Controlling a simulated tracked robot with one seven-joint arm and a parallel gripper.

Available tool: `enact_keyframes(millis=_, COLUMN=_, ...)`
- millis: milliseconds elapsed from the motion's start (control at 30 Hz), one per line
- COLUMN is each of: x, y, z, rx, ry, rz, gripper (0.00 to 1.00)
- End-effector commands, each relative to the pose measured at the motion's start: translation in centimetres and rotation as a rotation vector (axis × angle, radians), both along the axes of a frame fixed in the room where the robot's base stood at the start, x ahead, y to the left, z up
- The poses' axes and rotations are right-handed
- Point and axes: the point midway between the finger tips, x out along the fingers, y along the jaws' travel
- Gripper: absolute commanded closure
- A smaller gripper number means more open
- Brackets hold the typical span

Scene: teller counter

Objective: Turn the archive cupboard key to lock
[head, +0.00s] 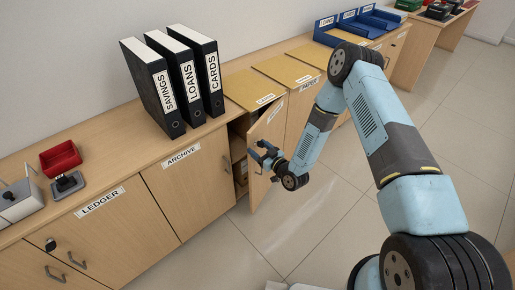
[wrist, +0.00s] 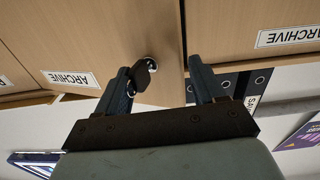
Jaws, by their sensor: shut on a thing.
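The archive cupboard has a left door (head: 190,185) that is closed and a right door (head: 262,190) that stands ajar. In the wrist view, which is upside down, the right door (wrist: 70,35) bears a dark key (wrist: 143,76) in a round lock near its free edge. My gripper (head: 260,153) is at that edge. In the wrist view its fingers (wrist: 163,85) are apart, on either side of the edge, and it appears shut on the door. One finger is beside the key and partly behind it. Whether it touches the key cannot be told.
Black binders (head: 183,80) stand on the counter above the archive cupboard. The ledger cupboard (head: 100,235) with handles is on the left. Blue trays (head: 350,25) are at the back. The floor (head: 310,225) is clear.

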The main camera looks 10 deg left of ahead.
Motion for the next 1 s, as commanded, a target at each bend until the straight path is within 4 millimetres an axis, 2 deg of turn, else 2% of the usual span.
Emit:
enact_keyframes(millis=33, x=-0.9, y=0.2, z=0.0, rx=0.002, ry=0.007, rz=0.014, gripper=0.54)
enact_keyframes(millis=100, x=-1.1, y=-0.1, z=0.0, rx=0.003, ry=0.008, rz=0.014, gripper=0.56)
enact_keyframes(millis=167, x=-1.4, y=-0.4, z=0.0, rx=0.003, ry=0.008, rz=0.015, gripper=0.53)
enact_keyframes(millis=600, x=-2.7, y=-2.4, z=0.0, rx=0.003, ry=0.006, rz=0.013, gripper=0.24)
enact_keyframes(millis=800, x=-3.5, y=-3.3, z=0.0, rx=0.003, ry=0.008, rz=0.015, gripper=0.25)
enact_keyframes(millis=900, x=-3.8, y=-3.8, z=0.0, rx=0.003, ry=0.008, rz=0.014, gripper=0.32)
enact_keyframes(millis=933, x=-3.9, y=-3.9, z=-0.1, rx=0.003, ry=0.008, rz=0.013, gripper=0.44)
enact_keyframes(millis=967, x=-3.9, y=-4.1, z=-0.1, rx=0.003, ry=0.008, rz=0.012, gripper=0.66)
enact_keyframes(millis=1000, x=-4.0, y=-4.3, z=-0.1, rx=0.003, ry=0.008, rz=0.011, gripper=0.66)
